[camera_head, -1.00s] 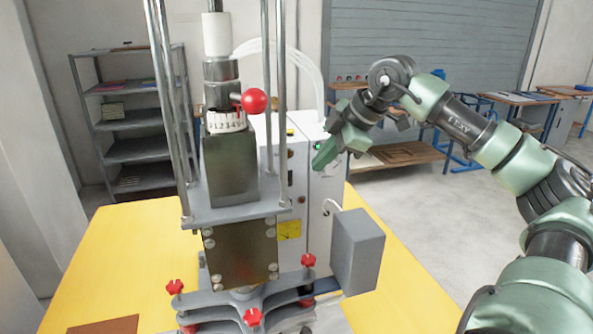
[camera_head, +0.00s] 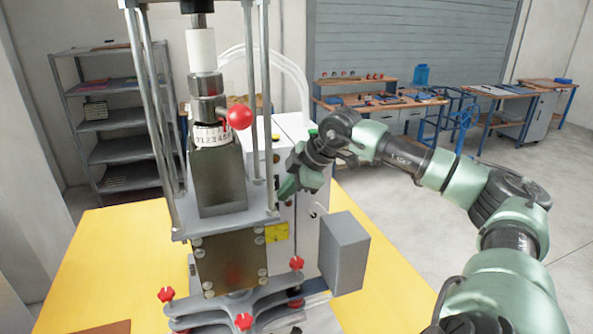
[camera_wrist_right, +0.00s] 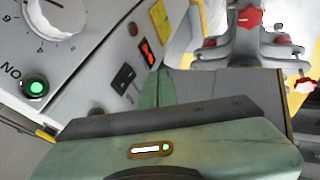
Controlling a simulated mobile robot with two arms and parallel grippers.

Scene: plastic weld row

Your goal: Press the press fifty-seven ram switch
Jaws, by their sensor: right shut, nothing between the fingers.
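The press (camera_head: 218,180) stands on the yellow table with a numbered dial and a red ball knob. Its white control cabinet (camera_head: 307,245) is behind and right of it. In the right wrist view the cabinet panel shows a lit orange-red switch (camera_wrist_right: 147,52), a black switch (camera_wrist_right: 123,78), a lit green button (camera_wrist_right: 36,87) marked ON and a white dial (camera_wrist_right: 58,15). I cannot read which one is the ram switch. My right gripper (camera_head: 288,187) is shut and empty, close in front of the cabinet; contact cannot be told. My left gripper is not in view.
A grey box (camera_head: 343,255) stands out at the press's right, below my right gripper. Shelves and workbenches stand farther back.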

